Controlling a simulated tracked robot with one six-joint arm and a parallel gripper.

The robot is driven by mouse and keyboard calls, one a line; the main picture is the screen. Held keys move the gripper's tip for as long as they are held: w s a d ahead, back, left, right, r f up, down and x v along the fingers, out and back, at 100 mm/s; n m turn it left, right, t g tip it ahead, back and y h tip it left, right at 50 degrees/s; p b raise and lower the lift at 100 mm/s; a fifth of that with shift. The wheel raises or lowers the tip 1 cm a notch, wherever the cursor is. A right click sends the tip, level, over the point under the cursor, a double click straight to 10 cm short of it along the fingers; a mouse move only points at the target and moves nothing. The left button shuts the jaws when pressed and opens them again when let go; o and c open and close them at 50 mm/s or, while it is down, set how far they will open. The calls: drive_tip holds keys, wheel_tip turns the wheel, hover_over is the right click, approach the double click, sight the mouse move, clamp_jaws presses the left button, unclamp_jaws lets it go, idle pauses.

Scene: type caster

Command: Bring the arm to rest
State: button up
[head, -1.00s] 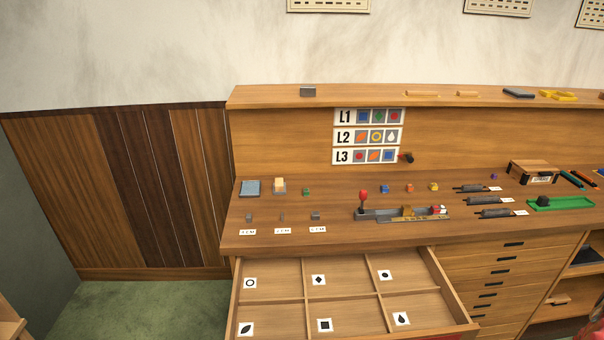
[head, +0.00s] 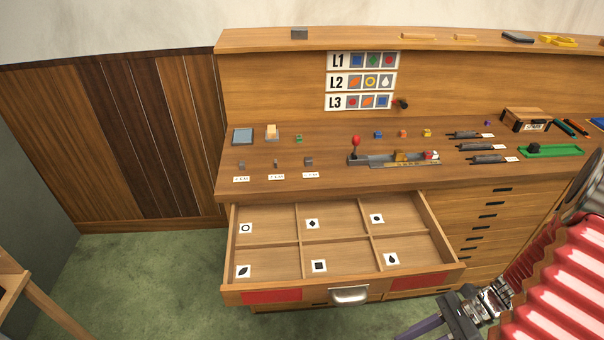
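My gripper (head: 437,326) is at the bottom right of the head view, in front of and below the open drawer (head: 284,284), at the right of its handle. Its fingers are dark purple-grey and run partly out of the picture, so I cannot tell whether they are open or shut. My arm, with a red ribbed sleeve (head: 560,285), comes in from the right edge. The gripper appears apart from the drawer front.
The open drawer juts out from the wooden bench (head: 330,185), its compartments holding only symbol cards. A casting device with a red knob (head: 356,142) and small blocks stand on the bench. A wooden stool (head: 25,295) is at lower left. Green floor (head: 150,275) is clear between.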

drive_tip(key=w+a+r+n+t+h, duration=0.1)
drive_tip(key=w+r+n+h, duration=0.2)
drive_tip(key=r+n+h, duration=0.35)
drive_tip(key=w+r+n+t+h, duration=0.15)
drive_tip(key=r+n+h, duration=0.25)
drive_tip(key=r+n, duration=0.45)
drive_tip(key=w+a+r+n+t, duration=0.1)
drive_tip(key=a+r+n+t, duration=0.3)
drive_tip(key=a+r, duration=0.6)
wheel_tip(320, 180, up, 2)
drive_tip(key=shift+a+n, duration=0.3)
drive_tip(key=shift+n, duration=0.8)
